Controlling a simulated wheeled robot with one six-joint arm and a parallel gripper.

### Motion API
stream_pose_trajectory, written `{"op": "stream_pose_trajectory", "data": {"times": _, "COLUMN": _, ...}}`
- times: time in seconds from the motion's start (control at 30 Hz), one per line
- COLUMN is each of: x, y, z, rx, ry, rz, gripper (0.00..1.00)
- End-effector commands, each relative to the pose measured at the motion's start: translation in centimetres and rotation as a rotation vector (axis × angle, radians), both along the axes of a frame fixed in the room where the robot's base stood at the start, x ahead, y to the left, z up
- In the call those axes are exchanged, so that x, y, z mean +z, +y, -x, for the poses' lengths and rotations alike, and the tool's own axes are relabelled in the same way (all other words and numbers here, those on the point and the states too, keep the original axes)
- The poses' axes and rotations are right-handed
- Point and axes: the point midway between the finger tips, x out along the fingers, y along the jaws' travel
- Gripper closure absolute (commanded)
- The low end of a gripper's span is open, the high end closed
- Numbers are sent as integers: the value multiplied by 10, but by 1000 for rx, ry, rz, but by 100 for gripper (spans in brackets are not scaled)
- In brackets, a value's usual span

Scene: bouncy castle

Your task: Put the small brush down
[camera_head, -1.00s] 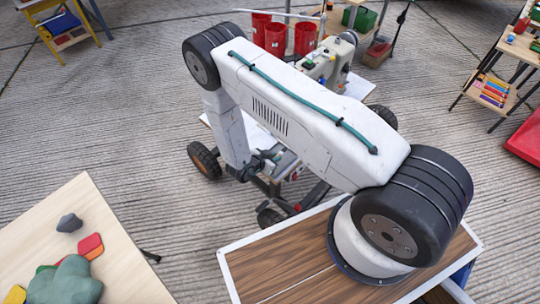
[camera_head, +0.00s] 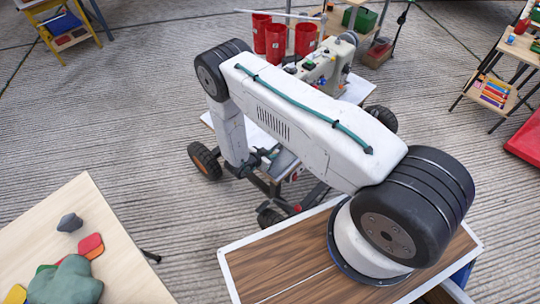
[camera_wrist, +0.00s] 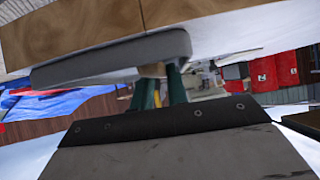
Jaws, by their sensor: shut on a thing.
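In the wrist view, the two dark green fingers of my gripper (camera_wrist: 161,90) are closed on a narrow tan piece. This piece joins a flat grey slab with rounded ends, which I take to be the small brush (camera_wrist: 105,60). Its bristles cannot be made out. The brush is held across the view, close to a wooden block or board (camera_wrist: 75,30); I cannot tell whether they touch. In the head view, my gripper is low beside the wheeled cart, mostly hidden by my arm, and the brush cannot be made out.
A pale table (camera_head: 130,268) with a green cushion-like shape (camera_head: 65,283) and a grey stone (camera_head: 70,222) is at lower left.

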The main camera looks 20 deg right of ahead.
Motion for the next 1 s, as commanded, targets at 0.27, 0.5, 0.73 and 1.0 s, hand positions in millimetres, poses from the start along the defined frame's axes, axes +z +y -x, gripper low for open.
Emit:
{"op": "stream_pose_trajectory", "data": {"times": 0.27, "x": -13, "y": 0, "z": 1, "rx": 2, "ry": 5, "rz": -10, "gripper": 100}}
{"op": "stream_pose_trajectory", "data": {"times": 0.5, "x": -14, "y": 0, "z": 1, "rx": 3, "ry": 6, "rz": -11, "gripper": 65}}
{"op": "stream_pose_trajectory", "data": {"times": 0.73, "x": -14, "y": -1, "z": 1, "rx": 3, "ry": 6, "rz": -11, "gripper": 63}}
{"op": "stream_pose_trajectory", "data": {"times": 1.0, "x": -14, "y": -1, "z": 1, "rx": 2, "ry": 7, "rz": -10, "gripper": 63}}
